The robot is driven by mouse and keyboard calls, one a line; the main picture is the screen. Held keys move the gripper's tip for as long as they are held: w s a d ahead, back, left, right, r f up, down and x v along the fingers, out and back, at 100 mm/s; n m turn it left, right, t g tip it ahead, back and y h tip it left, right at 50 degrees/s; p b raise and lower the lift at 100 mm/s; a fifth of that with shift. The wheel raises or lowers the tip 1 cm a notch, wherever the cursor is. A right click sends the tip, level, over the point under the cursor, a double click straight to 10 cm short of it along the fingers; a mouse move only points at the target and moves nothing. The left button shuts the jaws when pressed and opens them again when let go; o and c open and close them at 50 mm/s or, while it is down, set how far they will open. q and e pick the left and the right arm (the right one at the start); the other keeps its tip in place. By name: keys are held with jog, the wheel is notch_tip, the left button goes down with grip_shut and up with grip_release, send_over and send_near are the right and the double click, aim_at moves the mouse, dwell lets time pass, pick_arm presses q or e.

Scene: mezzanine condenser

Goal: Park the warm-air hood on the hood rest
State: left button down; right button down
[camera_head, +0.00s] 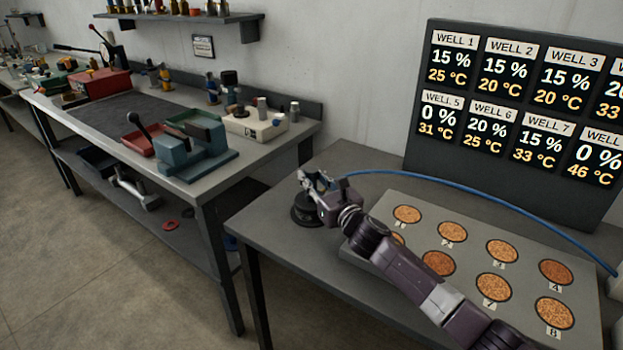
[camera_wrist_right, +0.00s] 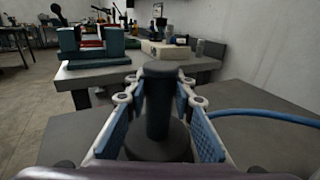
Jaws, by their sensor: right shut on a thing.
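The warm-air hood (camera_head: 307,214) is dark, with an upright handle and a wide round base, at the left end of the near table. The blue hose (camera_head: 440,181) runs from beside it to the right. My right gripper (camera_head: 318,183) is shut on its handle. In the right wrist view, the blue pads of the gripper (camera_wrist_right: 158,92) flank the dark handle of the hood (camera_wrist_right: 158,112), with the round base below. I cannot make out a separate hood rest; it may be hidden under the hood. My left gripper is out of view.
The well plate (camera_head: 592,305) with several round grainy wells lies under my right arm. A dark display board (camera_head: 415,150) with percentages and temperatures stands behind. A workbench (camera_head: 215,185) with tools stands to the left, across a gap. Bare table lies before the hood.

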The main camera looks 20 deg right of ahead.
jog(key=shift+r, duration=0.2)
jog(key=shift+f, duration=0.1)
jog(key=c, duration=1.7)
grip_release()
jog(key=shift+f, duration=0.1)
jog(key=shift+o, duration=0.2)
jog(key=s+d+b, duration=0.1)
jog(key=s+d, duration=0.1)
jog(key=s, duration=1)
jog(key=shift+d, duration=0.15)
jog(key=shift+w, duration=0.1)
